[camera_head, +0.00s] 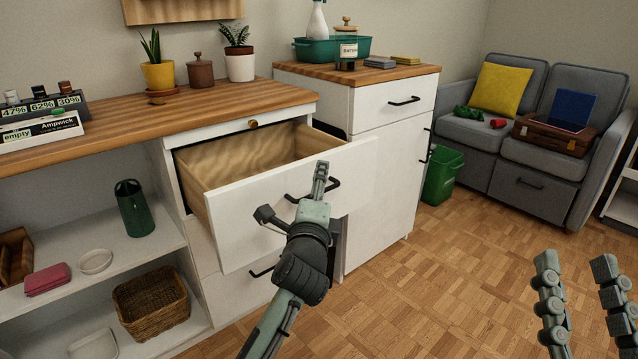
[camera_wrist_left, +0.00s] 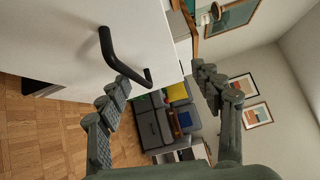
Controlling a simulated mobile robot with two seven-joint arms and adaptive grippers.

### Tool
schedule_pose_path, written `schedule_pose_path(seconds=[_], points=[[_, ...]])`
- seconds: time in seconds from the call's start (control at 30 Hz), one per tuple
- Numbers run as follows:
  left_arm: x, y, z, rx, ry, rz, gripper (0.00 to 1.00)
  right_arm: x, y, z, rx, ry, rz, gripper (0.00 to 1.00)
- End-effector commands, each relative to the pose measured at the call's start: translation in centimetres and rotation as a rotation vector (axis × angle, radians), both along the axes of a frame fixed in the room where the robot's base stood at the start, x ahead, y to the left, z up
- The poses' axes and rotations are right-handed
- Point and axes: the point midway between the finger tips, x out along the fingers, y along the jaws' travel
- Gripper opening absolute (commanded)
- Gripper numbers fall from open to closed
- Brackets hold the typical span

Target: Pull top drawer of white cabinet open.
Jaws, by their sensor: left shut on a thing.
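The white cabinet (camera_head: 212,245) stands under the wooden counter at the left. Its top drawer (camera_head: 238,217) is pulled well out, and the wooden inside shows bare. The drawer's black bar handle (camera_head: 333,184) is on the white front; it also shows in the left wrist view (camera_wrist_left: 109,49). Exact finger contact is hard to see. My right gripper (camera_head: 582,281) is open and empty at the lower right, above the floor.
A second white cabinet (camera_head: 383,165) with closed fronts stands close on the right. A green bin (camera_head: 441,178) and grey sofa (camera_head: 545,177) are beyond. The parquet floor (camera_head: 430,285) in front is clear.

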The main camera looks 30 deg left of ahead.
Motion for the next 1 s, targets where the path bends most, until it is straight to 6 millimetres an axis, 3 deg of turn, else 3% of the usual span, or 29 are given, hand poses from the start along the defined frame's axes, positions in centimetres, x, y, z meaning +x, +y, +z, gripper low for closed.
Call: schedule_pose_path(seconds=[0.03, 0.13, 0.2, 0.5, 1.0], points=[[-0.6, -0.7, 2.7, 0.016, -0.054, -0.015, 0.42, 0.0, 0.0, 0.2, 0.000, 0.000, 0.000, 0.40], [-1.2, -1.0, 2.5, 0.015, -0.054, -0.016, 0.39, 0.0, 0.0, 0.2, 0.000, 0.000, 0.000, 0.40], [-1.7, -1.1, 2.4, 0.015, -0.052, -0.013, 0.18, 0.0, 0.0, 0.2, 0.000, 0.000, 0.000, 0.40], [-3.0, -1.5, 1.7, 0.009, -0.044, -0.011, 0.18, 0.0, 0.0, 0.0, 0.000, 0.000, 0.000, 0.40], [-3.1, -1.4, 1.4, 0.007, -0.039, -0.009, 0.18, 0.0, 0.0, 0.5, 0.000, 0.000, 0.000, 0.40]])
